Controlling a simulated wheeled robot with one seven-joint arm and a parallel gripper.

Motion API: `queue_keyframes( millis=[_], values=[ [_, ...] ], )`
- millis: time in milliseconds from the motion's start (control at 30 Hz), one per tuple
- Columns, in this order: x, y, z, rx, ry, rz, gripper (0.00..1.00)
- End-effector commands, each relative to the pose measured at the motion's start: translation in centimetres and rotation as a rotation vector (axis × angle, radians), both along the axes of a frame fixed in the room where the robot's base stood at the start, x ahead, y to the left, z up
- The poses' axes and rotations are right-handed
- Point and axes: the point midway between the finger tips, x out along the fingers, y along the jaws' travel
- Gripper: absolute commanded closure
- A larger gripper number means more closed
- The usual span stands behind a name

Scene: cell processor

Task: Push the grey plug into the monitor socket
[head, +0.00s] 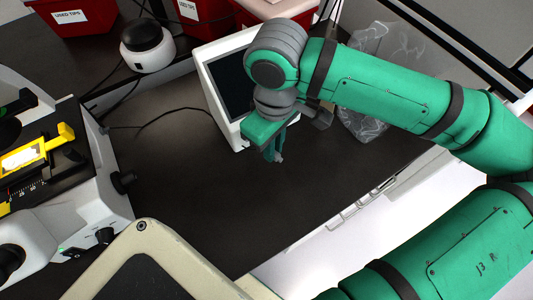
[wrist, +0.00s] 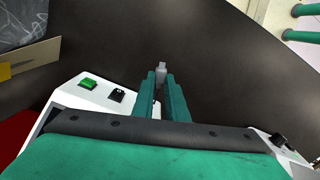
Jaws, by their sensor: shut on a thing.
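The monitor (head: 206,70) is a white box with a dark screen, standing on the black bench in the head view. My gripper (head: 273,152) is in front of its right side, pointing down. In the wrist view my gripper (wrist: 162,92) is shut on the small grey plug (wrist: 161,70), whose end sticks out past the fingertips over bare bench. The monitor's white edge (wrist: 68,88) shows behind the fingers, with a green button (wrist: 88,83) and a small black fitting (wrist: 116,95). I cannot tell whether that fitting is the socket. The plug is apart from the monitor's visible faces.
A microscope (head: 110,190) stands at the left. A white and black round device (head: 147,46) and red bins (head: 80,17) are at the back. A clear plastic bag (head: 368,95) lies behind my arm. The bench (head: 190,200) is bare in front of the monitor.

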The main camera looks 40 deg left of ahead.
Motion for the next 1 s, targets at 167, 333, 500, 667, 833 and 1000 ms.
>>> queue_keyframes(
  millis=[167, 333, 500, 667, 833, 1000],
  values=[
    [0.1, 0.2, -0.8, 0.001, 0.001, 0.343, 1.00],
    [0.1, 0.3, -1.5, 0.001, -0.001, 0.675, 1.00],
    [0.1, 0.5, -2.2, 0.002, 0.000, 1.007, 1.00],
    [0.1, 0.7, -2.9, 0.003, -0.003, 1.323, 1.00],
    [0.0, 1.0, -3.6, 0.002, -0.003, 1.659, 1.00],
    [-0.1, 1.3, -4.3, 0.003, -0.003, 1.994, 1.00]
  ],
)
